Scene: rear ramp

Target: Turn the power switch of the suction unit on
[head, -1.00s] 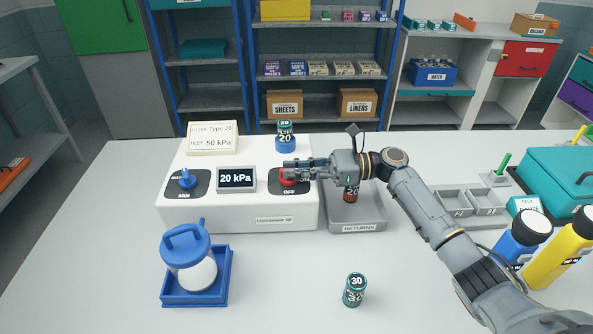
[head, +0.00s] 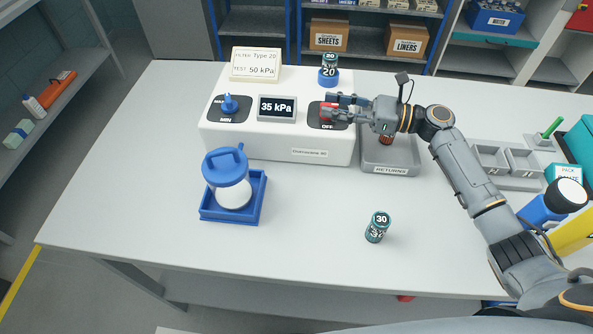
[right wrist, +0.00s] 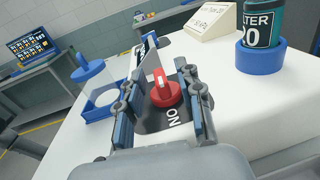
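The suction unit (head: 280,146) is a white box with a lit display (head: 277,108) reading 35 kPa. Its red power switch (head: 327,112) sits on a dark plate at the right end, partly covered by my gripper in the head view. My right gripper (head: 337,106) reaches it from the right. In the right wrist view, the red switch (right wrist: 163,93) stands between the two fingers, which are open around it with gaps at the sides. The ON label is on the wrist side of the switch. The OFF label shows in the head view. My left gripper is out of view.
A blue dial (head: 230,104) is at the unit's left. A filter canister (head: 329,65) stands behind the switch. A lidded jar (head: 233,190) sits in a blue tray in front. A canister marked 30 (head: 377,227) stands on the table. A grey RETURNS tray (head: 389,164) lies under my right arm.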

